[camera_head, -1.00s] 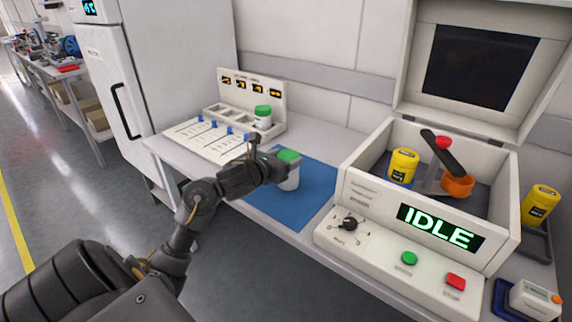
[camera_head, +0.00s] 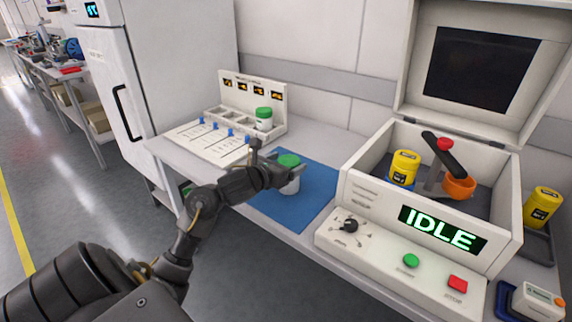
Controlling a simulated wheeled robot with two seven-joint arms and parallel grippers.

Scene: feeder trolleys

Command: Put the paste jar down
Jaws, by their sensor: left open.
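The paste jar (camera_head: 291,183), white with a green lid, stands upright on the blue mat (camera_head: 312,207). My left gripper (camera_head: 292,172) is at the jar, its fingers open around it near the lid; part of the jar is hidden by the gripper. A second white jar with a green lid (camera_head: 263,119) sits in the right-hand slot of the white rack (camera_head: 224,117) behind. My right gripper is not in view.
The open white machine (camera_head: 362,199) showing IDLE stands to the right, holding a yellow jar (camera_head: 403,167) and an orange cup (camera_head: 458,188). Another yellow jar (camera_head: 541,208) stands at far right. The mat's front part is clear.

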